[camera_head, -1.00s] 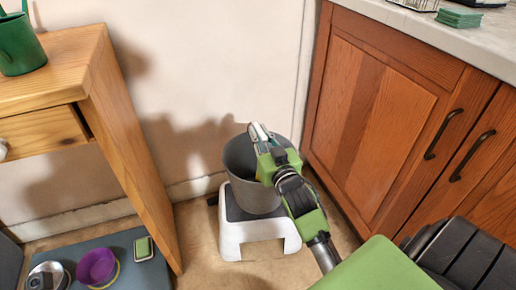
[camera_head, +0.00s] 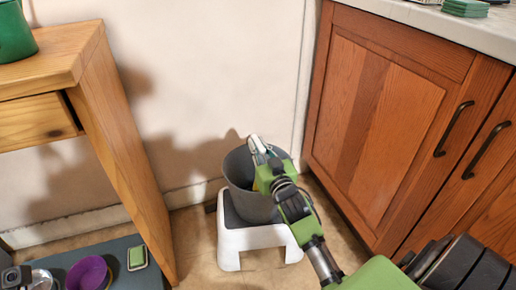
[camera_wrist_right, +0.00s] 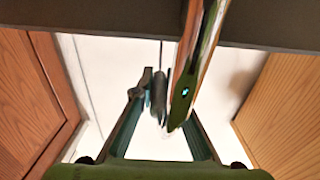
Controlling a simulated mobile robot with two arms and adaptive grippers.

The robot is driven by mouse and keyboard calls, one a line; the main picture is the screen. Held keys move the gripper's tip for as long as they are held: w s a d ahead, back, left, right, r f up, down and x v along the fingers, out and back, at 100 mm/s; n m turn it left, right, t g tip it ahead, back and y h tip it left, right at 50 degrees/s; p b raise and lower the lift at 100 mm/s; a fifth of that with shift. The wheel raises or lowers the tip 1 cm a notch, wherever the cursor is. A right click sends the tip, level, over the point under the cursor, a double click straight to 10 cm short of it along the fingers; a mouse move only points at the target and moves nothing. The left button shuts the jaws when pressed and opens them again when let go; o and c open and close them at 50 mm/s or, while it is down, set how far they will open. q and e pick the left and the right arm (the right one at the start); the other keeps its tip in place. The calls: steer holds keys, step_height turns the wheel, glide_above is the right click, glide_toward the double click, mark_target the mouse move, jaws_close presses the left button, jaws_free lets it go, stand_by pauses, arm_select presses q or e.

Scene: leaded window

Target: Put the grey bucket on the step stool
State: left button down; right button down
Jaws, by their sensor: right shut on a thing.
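The grey bucket (camera_head: 240,182) is upright over the white step stool (camera_head: 240,240) with the dark grey top. Its base overlaps the stool's top in the head view; I cannot tell whether it rests there or hangs just above. My right gripper (camera_head: 259,146) is at the bucket's upper rim and is shut on it. The gripper and forearm hide part of the rim and the bucket's right side. In the right wrist view a dark band (camera_wrist_right: 90,30) crosses the top, probably part of the bucket. My left gripper is not in view.
A wooden desk (camera_head: 125,150) with a drawer stands on the left. A wooden cabinet (camera_head: 370,110) with dark handles stands close on the right. A purple bowl (camera_head: 88,274) and a green-topped item (camera_head: 137,256) are on a blue-grey surface at lower left. The wall is close behind the stool.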

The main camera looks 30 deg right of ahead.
steer(key=shift+r, duration=0.1)
steer(key=c, duration=2.4)
jaws_free()
steer(key=shift+f, duration=0.2)
steer(key=o, duration=0.4)
steer(key=shift+r, duration=0.1)
